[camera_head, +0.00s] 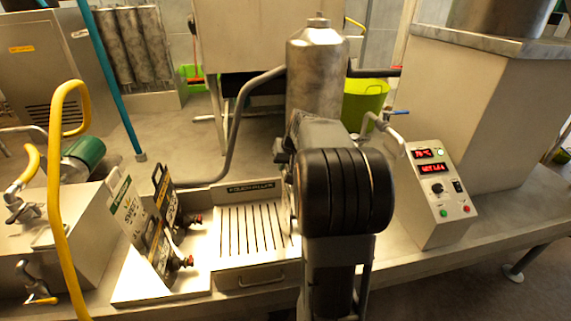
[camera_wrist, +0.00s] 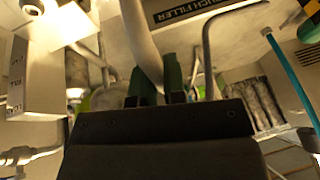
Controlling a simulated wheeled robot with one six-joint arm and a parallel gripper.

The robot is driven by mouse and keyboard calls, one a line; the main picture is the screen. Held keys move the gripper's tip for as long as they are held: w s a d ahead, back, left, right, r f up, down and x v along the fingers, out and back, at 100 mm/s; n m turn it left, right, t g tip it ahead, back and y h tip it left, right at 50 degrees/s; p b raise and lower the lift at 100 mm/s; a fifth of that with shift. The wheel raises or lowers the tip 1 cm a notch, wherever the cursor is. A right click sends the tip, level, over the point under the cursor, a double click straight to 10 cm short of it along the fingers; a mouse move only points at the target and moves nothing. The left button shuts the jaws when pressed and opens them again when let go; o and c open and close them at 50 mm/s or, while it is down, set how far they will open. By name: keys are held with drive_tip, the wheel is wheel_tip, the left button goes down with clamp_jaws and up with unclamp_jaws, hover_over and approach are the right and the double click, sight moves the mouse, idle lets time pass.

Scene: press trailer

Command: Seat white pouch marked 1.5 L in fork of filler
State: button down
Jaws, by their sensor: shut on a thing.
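In the wrist view my gripper (camera_wrist: 158,85) has its two green fingers close together on a pale, smooth thing (camera_wrist: 142,40), seen nearly edge-on. It looks like the white pouch, but no 1.5 L mark is readable. The filler, with its POUCH FILLER label (camera_head: 251,187), stands in the middle of the head view, and its label (camera_wrist: 190,10) also shows at the top of the wrist view. My arm covers the filler's front right in the head view and hides my gripper, the held thing and the fork there. I cannot tell how the held thing sits relative to the fork.
A control box (camera_head: 437,195) with red displays stands right. A yellow bent pipe (camera_head: 62,200) rises at the left. A steel cylinder (camera_head: 316,75) stands behind my arm.

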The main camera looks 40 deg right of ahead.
drive_tip(key=shift+f+b, duration=0.5)
drive_tip(key=shift+f, duration=0.1)
idle(0.3)
drive_tip(key=c, duration=1.1)
unclamp_jaws()
drive_tip(key=v, duration=1.4)
drive_tip(key=shift+b, duration=0.4)
drive_tip(key=s+a+f+n, duration=0.2)
drive_tip(key=s+a+f, duration=0.2)
drive_tip(key=a, duration=0.3)
drive_tip(key=s+a+f+n, duration=0.1)
drive_tip(key=s+a+f, duration=0.3)
drive_tip(key=a+f, duration=0.2)
drive_tip(key=s+a+f+n+g, duration=0.1)
drive_tip(key=s+a+f, duration=0.3)
drive_tip(key=a, duration=0.6)
drive_tip(key=shift+f+n, duration=0.55)
drive_tip(key=shift+n, duration=0.25)
